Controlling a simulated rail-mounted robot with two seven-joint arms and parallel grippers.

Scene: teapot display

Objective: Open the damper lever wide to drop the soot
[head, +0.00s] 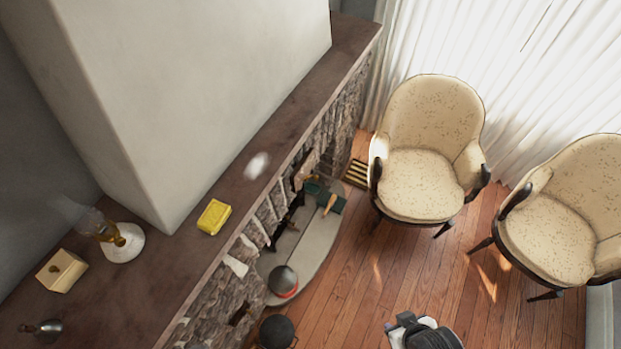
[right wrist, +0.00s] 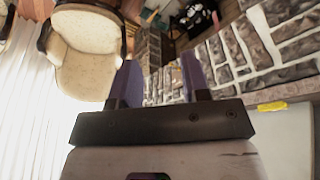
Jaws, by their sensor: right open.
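My right gripper (head: 401,324) is at the bottom edge of the head view, over the wooden floor in front of the stone fireplace (head: 212,312). In the right wrist view its two purple fingers (right wrist: 160,82) are spread apart with nothing between them. The fireplace stonework (right wrist: 232,55) lies beyond and to the right of the fingers. I cannot make out the damper lever in either view, nor any soot. The firebox opening is mostly hidden under the mantel. My left gripper is not in view.
The mantel (head: 165,285) holds a yellow sponge (head: 214,217), a glass lamp (head: 122,242) and a small box (head: 62,271). A green dustpan (head: 330,203) and dark round pots (head: 283,281) are by the hearth. Two armchairs (head: 425,185) stand right; the floor between is clear.

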